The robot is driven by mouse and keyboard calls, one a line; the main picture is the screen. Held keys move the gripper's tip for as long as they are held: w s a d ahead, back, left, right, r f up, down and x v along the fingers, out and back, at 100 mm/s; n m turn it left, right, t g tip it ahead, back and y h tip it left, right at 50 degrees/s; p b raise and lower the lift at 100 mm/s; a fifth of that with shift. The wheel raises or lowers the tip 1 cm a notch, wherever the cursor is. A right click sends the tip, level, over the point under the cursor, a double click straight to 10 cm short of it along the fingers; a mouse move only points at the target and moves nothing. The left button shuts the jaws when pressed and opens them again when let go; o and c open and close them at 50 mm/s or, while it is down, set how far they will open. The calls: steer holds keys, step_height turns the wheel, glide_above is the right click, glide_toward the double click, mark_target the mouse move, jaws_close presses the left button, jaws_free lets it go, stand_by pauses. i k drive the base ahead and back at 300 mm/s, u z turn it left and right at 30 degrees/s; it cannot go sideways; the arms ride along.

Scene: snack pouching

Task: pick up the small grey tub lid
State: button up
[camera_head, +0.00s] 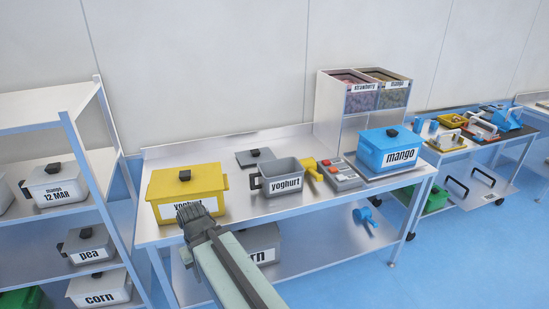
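The small grey tub lid (265,155), a flat grey plate with a dark knob, lies on the metal table behind the small open grey tub. That tub (283,184) is labelled "yoghurt" and has a dark handle at its left. My gripper (190,211) is in front of the yellow tub, left of and nearer than the lid, and apart from it. Its dark fingers overlap the yellow tub's label in the picture. I cannot tell whether they are open or shut.
The yellow lidded yoghurt tub (208,183) stands left of the lid. A yellow tool (312,169), a grey device with red buttons (342,175) and a blue mango tub (382,144) stand to the right. Bare tabletop (215,151) lies left of the lid.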

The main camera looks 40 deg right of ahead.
mark_target(248, 157)
steer(key=z, duration=0.2)
steer(key=i, duration=1.2)
steer(key=z, duration=0.8)
steer(key=k, duration=0.5)
steer(key=u, duration=3.45)
steer(key=k, duration=2.25)
steer(key=u, duration=0.05)
